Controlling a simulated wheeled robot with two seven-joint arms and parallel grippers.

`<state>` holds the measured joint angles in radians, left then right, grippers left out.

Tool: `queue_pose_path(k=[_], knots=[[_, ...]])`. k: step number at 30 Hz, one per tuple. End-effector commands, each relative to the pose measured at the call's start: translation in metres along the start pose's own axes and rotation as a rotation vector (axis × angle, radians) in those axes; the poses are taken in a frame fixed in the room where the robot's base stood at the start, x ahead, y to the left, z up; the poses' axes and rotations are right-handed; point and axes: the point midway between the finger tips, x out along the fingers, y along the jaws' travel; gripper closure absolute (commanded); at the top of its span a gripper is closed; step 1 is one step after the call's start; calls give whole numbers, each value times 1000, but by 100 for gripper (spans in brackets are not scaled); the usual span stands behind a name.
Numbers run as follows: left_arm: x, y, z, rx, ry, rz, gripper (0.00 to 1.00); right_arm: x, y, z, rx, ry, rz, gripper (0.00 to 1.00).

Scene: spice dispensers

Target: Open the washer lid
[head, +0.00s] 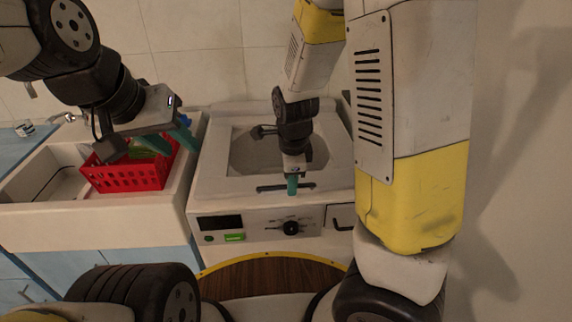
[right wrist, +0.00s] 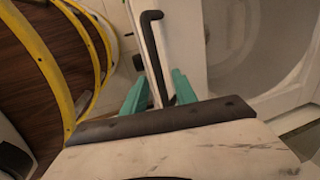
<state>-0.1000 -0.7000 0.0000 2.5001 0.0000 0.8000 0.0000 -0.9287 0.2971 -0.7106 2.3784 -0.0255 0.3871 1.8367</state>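The white washer (head: 208,176) stands in the middle of the head view. Its lid, with a grey round window (head: 255,158), lies flat and closed on top. A dark bar handle (head: 268,188) sits at the lid's front edge. It also shows in the right wrist view (right wrist: 153,42), running down toward the gripper. My right gripper (right wrist: 160,92) points down at the handle, its teal fingers apart on either side of it with visible gaps. In the head view this gripper (head: 292,186) partly hides the handle. My left gripper (head: 171,140) is open and empty above the sink.
A red basket (head: 125,178) with something green in it sits in the white sink (head: 80,229) left of the washer. The washer's front panel has a dark knob (head: 291,228). A wall (head: 515,150) stands close on the right.

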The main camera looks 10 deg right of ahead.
Motion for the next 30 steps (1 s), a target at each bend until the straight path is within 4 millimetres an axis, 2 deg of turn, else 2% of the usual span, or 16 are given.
queue_pose_path(k=[6, 12, 30], knots=[[0, 0, 0, 0, 0, 0, 64, 0, 0, 0, 0, -1, 0, 66], [0, 0, 0, 0, 0, 0, 64, 0, 0, 0, -1, -1, 0, 100], [0, 0, 0, 0, 0, 0, 64, 0, 0, 0, -1, -1, -1, 100]])
